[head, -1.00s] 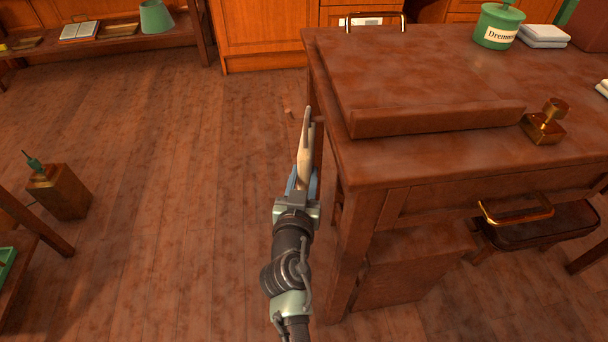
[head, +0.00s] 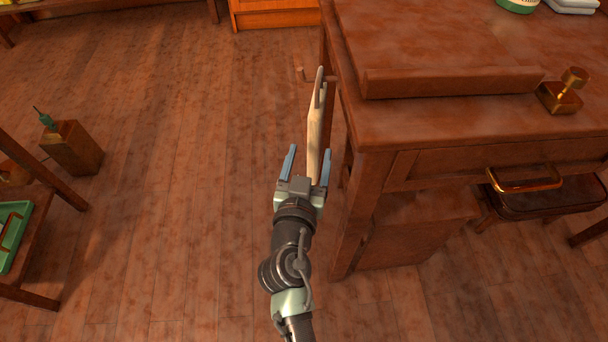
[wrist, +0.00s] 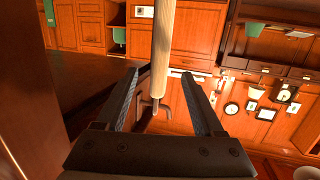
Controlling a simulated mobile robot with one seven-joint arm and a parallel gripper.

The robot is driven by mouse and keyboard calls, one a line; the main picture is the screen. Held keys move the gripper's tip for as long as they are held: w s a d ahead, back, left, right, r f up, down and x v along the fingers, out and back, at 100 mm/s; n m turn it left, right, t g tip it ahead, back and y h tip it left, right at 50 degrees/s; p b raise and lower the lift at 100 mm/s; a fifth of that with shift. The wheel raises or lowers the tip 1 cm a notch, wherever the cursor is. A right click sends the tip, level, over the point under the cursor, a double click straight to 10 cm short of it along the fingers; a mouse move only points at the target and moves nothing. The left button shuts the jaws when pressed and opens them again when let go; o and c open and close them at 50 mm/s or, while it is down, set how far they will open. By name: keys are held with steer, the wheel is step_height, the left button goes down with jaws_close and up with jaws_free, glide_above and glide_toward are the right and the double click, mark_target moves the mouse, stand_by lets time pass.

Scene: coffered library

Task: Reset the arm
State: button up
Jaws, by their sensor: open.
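My gripper (head: 308,165) is open beside the left end of the desk, with its two blue-lined fingers spread apart. A pale wooden rod (head: 315,125) with a grey tip extends forward from between the fingers in the head view. The fingers stand apart from the rod on both sides. What supports the rod cannot be told.
A wooden block (head: 72,148) and a green tray (head: 12,238) are at left. The floor (head: 190,190) between is clear.

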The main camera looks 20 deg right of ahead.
steer(key=v, duration=0.6)
steer(key=shift+s+a, duration=0.15)
steer(key=shift+s, duration=0.1)
steer(key=shift+r, duration=0.1)
steer(key=w+a+r+t+y+p, duration=0.1)
steer(key=w+a+r+t+p, duration=0.1)
steer(key=r, duration=1)
steer(key=w+a+r+t+p, duration=0.1)
steer(key=w+a+r+t, duration=0.15)
steer(key=r, duration=0.95)
steer(key=w+a+r+t+y+p, duration=0.1)
steer(key=w+r+t+p, duration=0.1)
steer(key=r, duration=1)
steer(key=s+a+r+n+t+y+p, duration=0.2)
steer(key=s+r, duration=0.2)
steer(key=r, duration=0.5)
steer(key=s+a+r+n+t+y+p, duration=0.1)
steer(key=s+a+r+n+t+y, duration=0.2)
steer(key=r, duration=0.6)
steer(key=s+a+r+n+t+y+p, duration=0.1)
steer(key=s+a+r+t+p, duration=0.1)
steer(key=s+r, duration=0.5)
step_height(320, 180, up, 37)
steer(key=w+p, duration=0.2)
steer(key=p, duration=3.3)
steer(key=shift+w+f, duration=0.25)
steer(key=shift+w, duration=0.1)
